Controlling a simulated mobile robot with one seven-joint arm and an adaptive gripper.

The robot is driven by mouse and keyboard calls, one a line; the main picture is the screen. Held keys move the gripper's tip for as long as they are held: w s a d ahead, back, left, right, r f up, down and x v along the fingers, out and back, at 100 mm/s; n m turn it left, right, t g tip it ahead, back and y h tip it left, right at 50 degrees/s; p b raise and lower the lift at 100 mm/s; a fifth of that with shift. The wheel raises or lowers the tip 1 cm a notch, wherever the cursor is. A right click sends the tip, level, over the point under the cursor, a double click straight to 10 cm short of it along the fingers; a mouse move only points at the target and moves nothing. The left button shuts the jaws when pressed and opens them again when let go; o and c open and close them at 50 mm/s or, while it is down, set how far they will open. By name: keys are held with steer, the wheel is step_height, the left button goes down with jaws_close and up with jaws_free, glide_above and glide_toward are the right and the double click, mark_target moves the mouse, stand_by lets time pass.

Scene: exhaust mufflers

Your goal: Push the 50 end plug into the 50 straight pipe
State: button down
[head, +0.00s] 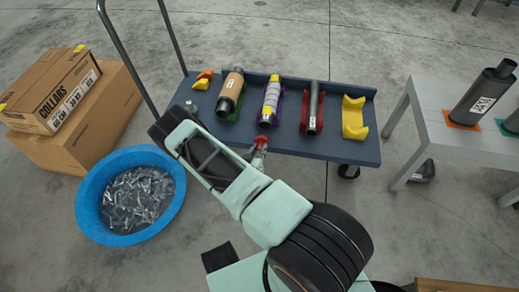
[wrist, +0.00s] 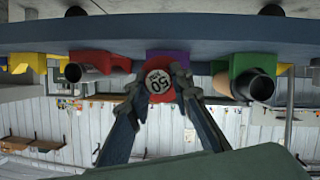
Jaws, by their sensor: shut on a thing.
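The end plug (wrist: 159,82) is red with a round white label reading "50", which appears inverted in the wrist view. My gripper (wrist: 158,84) is shut on it, with one finger on each side. In the head view the red plug (head: 263,139) shows at my gripper's tip, by the cart's near edge. A grey pipe with yellow bands (head: 270,100) lies in a purple cradle (head: 279,107), its near end facing the plug. In the wrist view the plug covers that pipe's end in front of the purple cradle (wrist: 168,56). I cannot tell whether they touch.
The blue cart (head: 357,153) also bears a tan-wrapped pipe (head: 231,85) in a green cradle, a dark pipe (head: 313,105) in a red cradle and an empty yellow cradle (head: 354,117). A blue tub (head: 93,222), boxes (head: 57,87) and a grey table (head: 440,125) stand around.

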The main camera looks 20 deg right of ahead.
mark_target(260, 141)
steer(key=shift+w+d+b, duration=0.5)
steer(key=shift+w+d, duration=0.1)
steer(key=shift+w, duration=0.35)
steer(key=shift+w+d, duration=0.5)
steer(key=shift+w, duration=0.2)
steer(key=shift+w+d, duration=0.45)
steer(key=shift+w, duration=0.25)
steer(key=shift+w+d, duration=0.45)
steer(key=shift+w, duration=0.15)
steer(key=shift+w+d, duration=0.4)
steer(key=shift+w, duration=0.2)
steer(key=c, duration=1.7)
jaws_free()
steer(key=shift+o, duration=0.2)
steer(key=v, duration=1.2)
